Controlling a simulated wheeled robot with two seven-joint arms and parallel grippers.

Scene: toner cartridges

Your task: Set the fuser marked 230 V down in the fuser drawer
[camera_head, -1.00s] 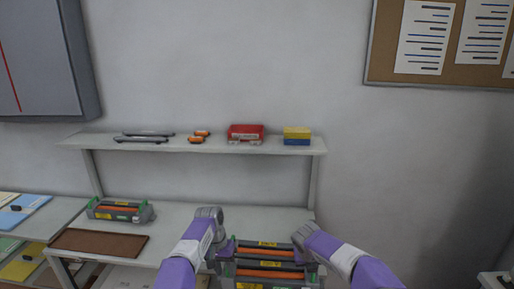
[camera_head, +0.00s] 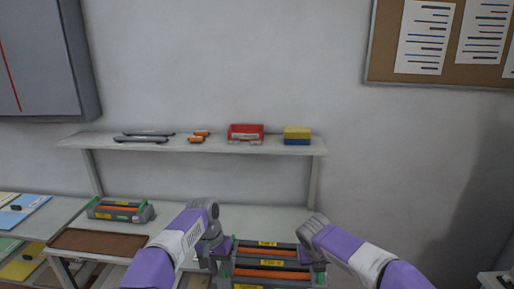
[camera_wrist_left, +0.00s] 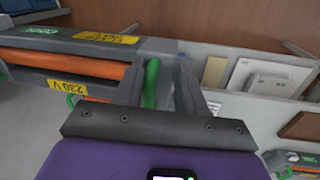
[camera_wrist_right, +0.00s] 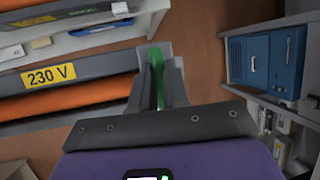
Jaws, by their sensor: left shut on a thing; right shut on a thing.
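A grey fuser with an orange roller (camera_head: 270,263) is held level between my two grippers at the bottom of the head view. Its yellow 230 V label shows in the left wrist view (camera_wrist_left: 68,88) and the right wrist view (camera_wrist_right: 48,76). My left gripper (camera_head: 219,252) is shut on its left end, by a green handle (camera_wrist_left: 151,82). My right gripper (camera_head: 314,254) is shut on its right end, by another green handle (camera_wrist_right: 157,75). A second orange roller shows beside the label in the right wrist view; I cannot tell whether it belongs to another fuser. I cannot clearly identify the fuser drawer.
Another fuser (camera_head: 120,210) stands on the table at left, behind a brown mat (camera_head: 95,241). A shelf (camera_head: 200,146) at the back carries a red box (camera_head: 246,132), yellow and blue boxes (camera_head: 297,136) and small parts. A blue unit (camera_wrist_right: 265,62) shows in the right wrist view.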

